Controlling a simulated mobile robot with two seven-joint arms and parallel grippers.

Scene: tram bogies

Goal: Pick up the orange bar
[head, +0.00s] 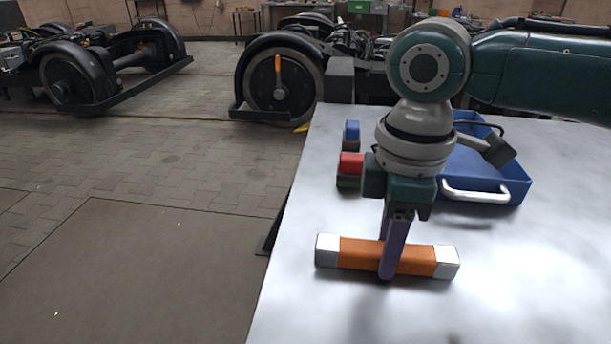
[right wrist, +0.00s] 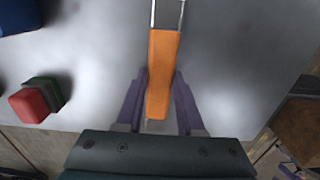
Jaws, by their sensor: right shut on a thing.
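The orange bar (head: 361,253) has silver-white ends and lies level across the front part of the grey table in the head view. My right gripper (head: 388,272) comes down from above with its purple fingers around the bar's middle. It is shut on the bar. The right wrist view shows the orange bar (right wrist: 163,70) between the two purple fingers (right wrist: 159,95), with one pale end reaching the top edge. I cannot tell whether the bar touches the table or is slightly above it. My left gripper is in neither view.
A blue tray (head: 512,193) with a white handle stands behind my right arm. A red-topped block (head: 351,163) and a blue-topped block (head: 352,131) stand near the table's left edge. The table front is clear. Tram bogies (head: 278,85) stand on the floor beyond.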

